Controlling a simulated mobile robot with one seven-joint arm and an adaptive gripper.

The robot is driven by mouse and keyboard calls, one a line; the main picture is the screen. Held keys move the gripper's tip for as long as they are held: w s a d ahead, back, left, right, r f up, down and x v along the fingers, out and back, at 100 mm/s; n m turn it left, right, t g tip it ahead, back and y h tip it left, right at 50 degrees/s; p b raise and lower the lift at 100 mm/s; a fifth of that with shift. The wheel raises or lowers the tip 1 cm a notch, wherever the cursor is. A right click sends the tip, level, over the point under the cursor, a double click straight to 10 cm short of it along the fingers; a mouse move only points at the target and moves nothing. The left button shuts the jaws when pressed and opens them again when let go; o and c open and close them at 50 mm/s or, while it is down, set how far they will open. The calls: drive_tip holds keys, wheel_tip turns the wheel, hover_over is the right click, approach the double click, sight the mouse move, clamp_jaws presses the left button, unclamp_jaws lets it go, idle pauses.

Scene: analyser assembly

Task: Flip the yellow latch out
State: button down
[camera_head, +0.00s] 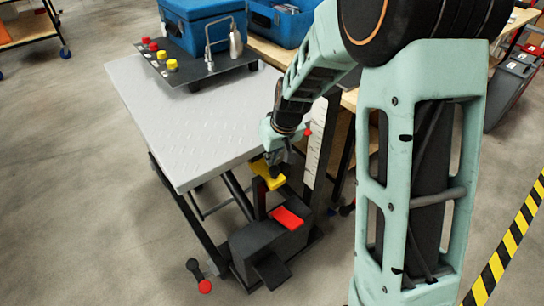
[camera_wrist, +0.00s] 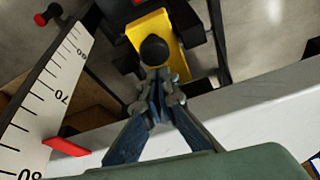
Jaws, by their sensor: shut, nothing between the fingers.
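The yellow latch (camera_head: 268,176) is at the near right corner of the grey lift table, on top of a dark post. In the wrist view the yellow latch (camera_wrist: 172,30) is at the top centre, with a round black knob (camera_wrist: 155,50) on or just above it. My gripper (camera_head: 272,160) is right above the latch. In the wrist view my gripper (camera_wrist: 158,88) is shut and empty, its tips close to the knob. I cannot tell whether the tips touch the knob or latch. The fingers hide part of the latch's near end.
The lift table top (camera_head: 185,110) is mostly clear. A red pedal (camera_head: 289,218) sits on a dark base below the latch. A white ruler (camera_wrist: 42,105) with a red pointer (camera_wrist: 66,147) stands beside it. A dark panel (camera_head: 190,68) with coloured buttons and a blue case (camera_head: 203,25) are at the back.

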drive_tip(key=s+d+b, duration=0.1)
drive_tip(key=s+d, duration=0.2)
drive_tip(key=s, duration=0.2)
drive_tip(key=shift+s+d+b, duration=0.3)
drive_tip(key=shift+d+b, duration=0.1)
drive_tip(key=shift+r, duration=0.1)
